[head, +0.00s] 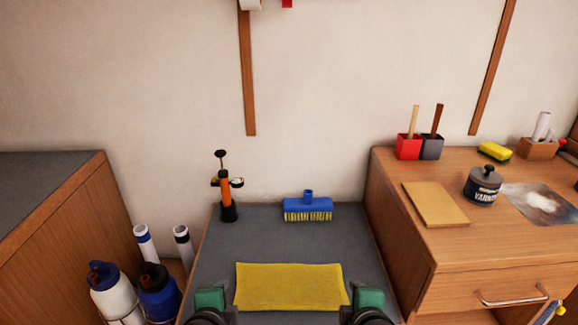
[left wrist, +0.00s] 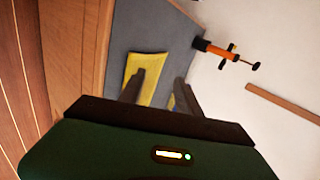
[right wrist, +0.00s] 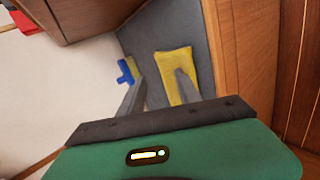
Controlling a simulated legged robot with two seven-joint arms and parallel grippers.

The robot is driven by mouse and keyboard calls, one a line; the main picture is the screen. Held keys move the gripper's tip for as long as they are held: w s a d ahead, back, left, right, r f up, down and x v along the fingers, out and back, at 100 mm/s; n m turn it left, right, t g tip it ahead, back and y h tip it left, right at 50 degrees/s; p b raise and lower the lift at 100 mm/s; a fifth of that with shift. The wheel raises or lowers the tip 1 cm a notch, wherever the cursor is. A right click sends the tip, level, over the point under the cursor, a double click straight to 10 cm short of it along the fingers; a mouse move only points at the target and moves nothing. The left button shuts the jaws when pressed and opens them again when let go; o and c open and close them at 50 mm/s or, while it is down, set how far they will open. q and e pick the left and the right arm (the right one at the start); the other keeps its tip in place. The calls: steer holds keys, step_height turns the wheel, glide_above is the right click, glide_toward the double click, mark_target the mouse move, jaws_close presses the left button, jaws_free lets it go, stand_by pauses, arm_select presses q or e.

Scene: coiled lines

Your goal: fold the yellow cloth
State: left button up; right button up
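The yellow cloth (head: 290,287) lies as a flat, wide rectangle on the dark grey top of the low bench (head: 292,242), near its front. It also shows in the left wrist view (left wrist: 148,66) and the right wrist view (right wrist: 172,62). My left gripper (head: 210,299) is by the cloth's left end, and its fingers stand apart and empty in the left wrist view (left wrist: 160,76). My right gripper (head: 368,299) is by the cloth's right end, and its fingers are apart and empty in the right wrist view (right wrist: 159,75). Any contact with the cloth cannot be told.
A blue brush (head: 308,209) and an orange-and-black pump-like tool (head: 226,198) stand at the bench's back. A higher wooden cabinet (head: 445,255) rises on the right, another (head: 60,240) on the left. Bottles (head: 115,292) stand left of the bench. The grey top between cloth and brush is clear.

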arm_select(q)
steer(key=s+a+f+n+g, duration=0.6)
steer(key=s+f+n+g, duration=0.2)
steer(key=s+f+n, duration=0.65)
arm_select(e)
steer(key=s+d+f+m+g, duration=0.6)
steer(key=s+f+m+g, duration=0.2)
steer(key=s+f+m, duration=0.65)
arm_select(q)
step_height(320, 180, up, 31)
steer(key=w+n+p, duration=0.2)
steer(key=p, duration=2.8)
steer(key=shift+d+h, duration=0.15)
steer(key=shift+h, duration=0.15)
arm_select(e)
step_height(320, 180, up, 31)
steer(key=w+m, duration=0.2)
steer(key=shift+a+y, duration=0.15)
steer(key=shift+y, duration=0.15)
arm_select(q)
steer(key=shift+r, duration=0.15)
arm_select(e)
steer(key=shift+r, duration=0.1)
